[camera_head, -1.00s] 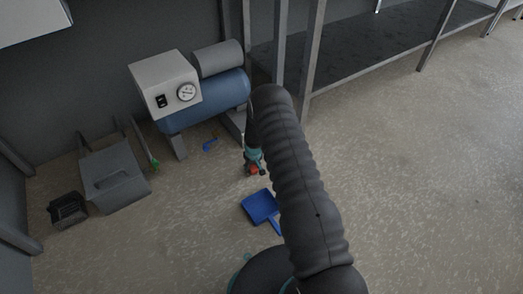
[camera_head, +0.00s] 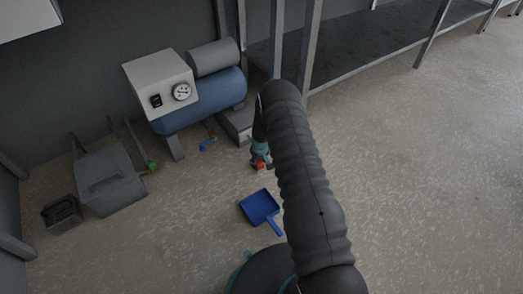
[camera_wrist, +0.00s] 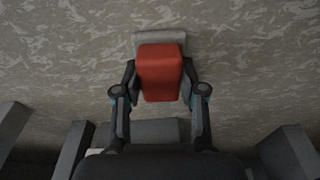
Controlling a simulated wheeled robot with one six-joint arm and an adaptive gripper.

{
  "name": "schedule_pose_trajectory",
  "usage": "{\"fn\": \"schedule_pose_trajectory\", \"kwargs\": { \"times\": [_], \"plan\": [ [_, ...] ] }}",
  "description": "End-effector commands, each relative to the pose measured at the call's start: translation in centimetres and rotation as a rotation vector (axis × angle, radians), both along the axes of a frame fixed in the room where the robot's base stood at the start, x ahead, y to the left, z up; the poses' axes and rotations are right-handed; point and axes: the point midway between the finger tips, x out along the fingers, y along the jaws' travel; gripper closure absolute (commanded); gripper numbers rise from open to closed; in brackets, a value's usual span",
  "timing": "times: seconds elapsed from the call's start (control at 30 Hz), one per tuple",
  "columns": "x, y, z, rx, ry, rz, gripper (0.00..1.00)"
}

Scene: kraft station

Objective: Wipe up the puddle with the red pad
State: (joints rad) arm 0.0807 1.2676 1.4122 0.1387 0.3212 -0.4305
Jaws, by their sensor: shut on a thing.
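My gripper (camera_wrist: 160,85) is shut on the red pad (camera_wrist: 160,72), with one finger on each side of it in the wrist view. A grey strip shows just beyond the pad's far edge. In the head view the pad (camera_head: 260,165) is a small red patch at the end of my arm, low over or on the floor (camera_head: 400,170). I cannot tell whether it touches the floor. My arm hides part of the floor there. I cannot make out the puddle in either view.
A blue dustpan (camera_head: 260,206) lies on the floor nearer to me. A blue compressor (camera_head: 205,100) and a grey bin (camera_head: 112,182) stand along the wall. A shelf rack (camera_head: 350,60) stands behind. The right floor is clear.

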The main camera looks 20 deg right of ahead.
Motion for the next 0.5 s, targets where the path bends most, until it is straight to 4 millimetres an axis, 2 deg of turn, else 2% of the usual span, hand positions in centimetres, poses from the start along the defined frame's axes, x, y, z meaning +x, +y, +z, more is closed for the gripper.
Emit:
{"fn": "schedule_pose_trajectory", "kwargs": {
  "times": [0.1, 0.17, 0.23, 0.5],
  "plan": [
    [0.1, -0.7, -0.2, 0.001, -0.001, 0.004, 0.92],
    [0.1, -0.7, 0.6, 0.000, 0.000, 0.006, 0.92],
    [0.3, -0.5, 2.3, 0.000, -0.004, 0.009, 0.92],
    [0.2, -0.2, 4.5, -0.001, -0.001, 0.012, 0.92]
  ]
}}
